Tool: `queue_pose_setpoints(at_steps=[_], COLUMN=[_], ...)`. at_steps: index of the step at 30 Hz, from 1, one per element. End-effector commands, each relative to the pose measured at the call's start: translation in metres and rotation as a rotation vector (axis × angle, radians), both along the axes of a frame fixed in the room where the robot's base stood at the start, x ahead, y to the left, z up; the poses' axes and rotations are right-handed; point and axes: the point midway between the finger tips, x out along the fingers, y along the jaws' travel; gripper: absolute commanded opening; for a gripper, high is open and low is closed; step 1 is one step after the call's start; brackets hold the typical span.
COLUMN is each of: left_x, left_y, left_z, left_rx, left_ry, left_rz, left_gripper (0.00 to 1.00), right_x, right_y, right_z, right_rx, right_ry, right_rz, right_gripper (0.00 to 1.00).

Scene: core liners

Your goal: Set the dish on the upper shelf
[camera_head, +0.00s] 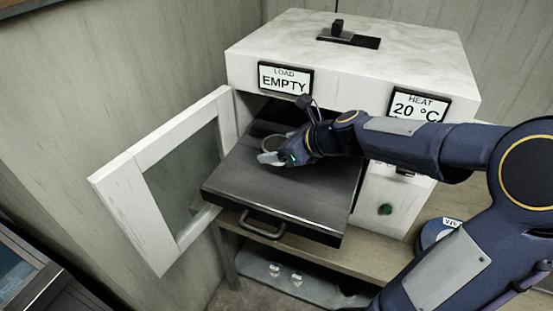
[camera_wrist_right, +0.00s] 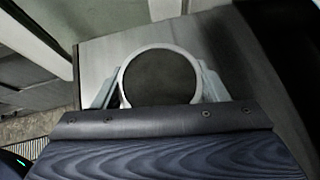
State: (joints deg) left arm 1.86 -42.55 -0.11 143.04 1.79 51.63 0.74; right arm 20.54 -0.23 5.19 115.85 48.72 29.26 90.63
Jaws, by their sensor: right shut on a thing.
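A round dish with a pale rim and dark inside (camera_wrist_right: 160,78) sits between the two fingers of my right gripper (camera_wrist_right: 158,92), in the right wrist view. In the head view the dish (camera_head: 274,143) is partly hidden by the gripper (camera_head: 272,157). My right gripper is shut on the dish, over the rear part of a dark pulled-out shelf (camera_head: 285,195) with a front handle. I cannot tell whether the dish touches the shelf. The shelf extends from the open front of a white oven (camera_head: 350,50). My left gripper is not in view.
The oven's glazed door (camera_head: 130,205) stands open at the left. Signs read "LOAD EMPTY" (camera_head: 285,79) and "HEAT 20 °C" (camera_head: 418,105). A green button (camera_head: 385,209) is at the right. Small white pieces (camera_head: 274,269) lie on a lower board. The shelf's front is clear.

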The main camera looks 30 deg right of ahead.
Motion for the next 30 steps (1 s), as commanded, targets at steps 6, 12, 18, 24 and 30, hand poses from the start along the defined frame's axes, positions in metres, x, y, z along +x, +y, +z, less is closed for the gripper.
queue_pose_setpoints(at_steps=[6, 12, 18, 24, 30], left_x=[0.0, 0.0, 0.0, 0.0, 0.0], left_y=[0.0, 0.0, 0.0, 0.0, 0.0], left_z=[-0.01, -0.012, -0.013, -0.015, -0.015], left_rx=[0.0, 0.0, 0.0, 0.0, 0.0], left_ry=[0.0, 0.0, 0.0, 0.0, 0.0], left_rz=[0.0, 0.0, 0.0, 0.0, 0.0], left_gripper=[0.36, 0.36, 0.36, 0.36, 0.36], right_x=[0.006, 0.006, 0.006, 0.006, 0.006], right_y=[0.001, 0.001, 0.001, 0.001, 0.001], right_z=[-0.029, -0.038, -0.038, -0.041, -0.041], right_rx=[0.003, 0.0, 0.0, 0.0, 0.0], right_ry=[0.004, 0.0, -0.001, 0.0, 0.0], right_rz=[-0.003, -0.001, -0.001, -0.001, -0.001], right_gripper=[0.36, 0.36, 0.36, 0.76, 0.89])
